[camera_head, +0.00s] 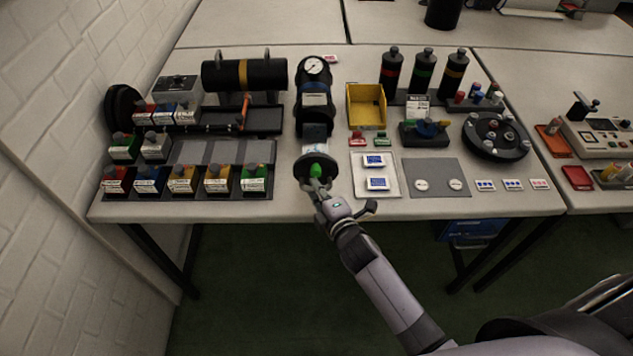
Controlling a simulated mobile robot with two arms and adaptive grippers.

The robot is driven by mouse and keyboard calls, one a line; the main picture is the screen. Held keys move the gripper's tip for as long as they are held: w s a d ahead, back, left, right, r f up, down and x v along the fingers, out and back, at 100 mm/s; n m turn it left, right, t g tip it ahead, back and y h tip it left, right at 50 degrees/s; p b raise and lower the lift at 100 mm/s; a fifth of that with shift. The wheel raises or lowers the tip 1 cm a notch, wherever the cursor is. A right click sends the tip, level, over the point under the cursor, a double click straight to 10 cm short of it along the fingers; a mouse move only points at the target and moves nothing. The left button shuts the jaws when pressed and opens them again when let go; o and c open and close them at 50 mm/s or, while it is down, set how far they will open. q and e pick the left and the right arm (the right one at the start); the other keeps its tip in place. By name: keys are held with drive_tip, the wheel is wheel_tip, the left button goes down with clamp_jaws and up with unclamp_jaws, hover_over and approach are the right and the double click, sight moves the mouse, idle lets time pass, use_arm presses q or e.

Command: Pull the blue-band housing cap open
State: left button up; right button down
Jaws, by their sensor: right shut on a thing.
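The blue-band housing (314,99) is a dark upright-looking cylinder with a round gauge on its far end and a blue band around its middle. It lies on the table left of centre. The dark round cap (301,166) is at its near end, with a pale section between cap and housing. A green knob-like part (316,170) shows on the cap's face. My right gripper (319,186) is at the cap's near side, shut on it; the fingers hide the exact grip. My left gripper is out of view.
A yellow bin (366,106) and a pale tray (391,189) with blue-labelled pieces stand right of the housing. Racks of small labelled boxes (184,180) and a black cylinder (262,75) stand left. The table's front edge is just below my right gripper.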

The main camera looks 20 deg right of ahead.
drive_tip(key=shift+s+a+f, duration=0.1)
drive_tip(key=shift+s, duration=0.25)
drive_tip(key=c, duration=2)
unclamp_jaws()
drive_tip(key=shift+w, duration=0.1)
drive_tip(key=shift+o, duration=0.2)
drive_tip(key=shift+s, duration=0.2)
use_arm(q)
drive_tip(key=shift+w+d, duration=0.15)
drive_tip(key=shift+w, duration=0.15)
use_arm(e)
drive_tip(key=v, duration=1.1)
drive_tip(key=shift+s, duration=0.3)
